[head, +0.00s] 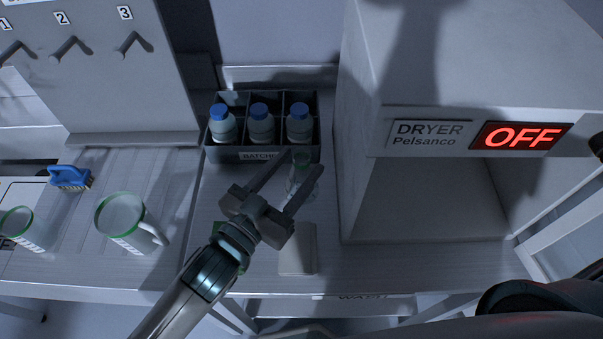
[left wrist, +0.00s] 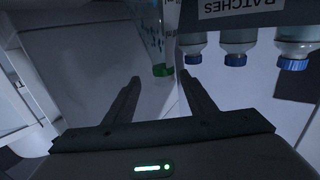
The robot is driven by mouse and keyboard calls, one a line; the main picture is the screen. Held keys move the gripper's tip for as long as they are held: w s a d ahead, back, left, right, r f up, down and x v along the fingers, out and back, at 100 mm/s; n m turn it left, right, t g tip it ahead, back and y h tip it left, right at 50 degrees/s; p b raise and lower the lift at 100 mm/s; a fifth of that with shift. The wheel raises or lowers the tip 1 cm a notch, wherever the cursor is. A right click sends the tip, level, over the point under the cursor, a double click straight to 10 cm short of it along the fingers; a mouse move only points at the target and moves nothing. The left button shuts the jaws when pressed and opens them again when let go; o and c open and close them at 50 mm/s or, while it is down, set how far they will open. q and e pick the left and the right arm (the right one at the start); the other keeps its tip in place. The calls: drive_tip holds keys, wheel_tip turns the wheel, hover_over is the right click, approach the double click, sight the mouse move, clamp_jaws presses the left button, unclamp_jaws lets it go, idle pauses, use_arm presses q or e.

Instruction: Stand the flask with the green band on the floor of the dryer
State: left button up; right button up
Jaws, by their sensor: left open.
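The flask with the green band (head: 301,172) is small and clear and stands on the bench just in front of the bottle crate. My left gripper (head: 316,163) is open, and its two fingers reach toward the flask, one on each side of it in the head view. In the left wrist view the green band (left wrist: 163,70) shows just beyond the open fingertips (left wrist: 160,77). I cannot tell whether the fingers touch the flask. The dryer (head: 430,190) stands to the right with its front open; its visible floor is bare and its sign reads OFF. My right gripper is not in view.
A dark crate (head: 262,154) with three blue-capped bottles stands behind the flask. A pale block (head: 298,248) lies in front. Green-rimmed mugs (head: 122,212) and a blue brush (head: 70,177) are at the left. A green-edged thing is mostly hidden under my left arm.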

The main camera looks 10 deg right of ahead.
sight(307, 150)
use_arm(q)
drive_tip(key=shift+x, duration=0.9)
drive_tip(key=p+x, duration=0.1)
drive_tip(key=x, duration=0.2)
drive_tip(key=p+x, duration=0.1)
drive_tip(key=shift+w+a+r+p, duration=0.1)
drive_tip(key=shift+w+a+p, duration=0.05)
drive_tip(key=shift+w+p, duration=0.2)
drive_tip(key=shift+w+d, duration=0.35)
clamp_jaws()
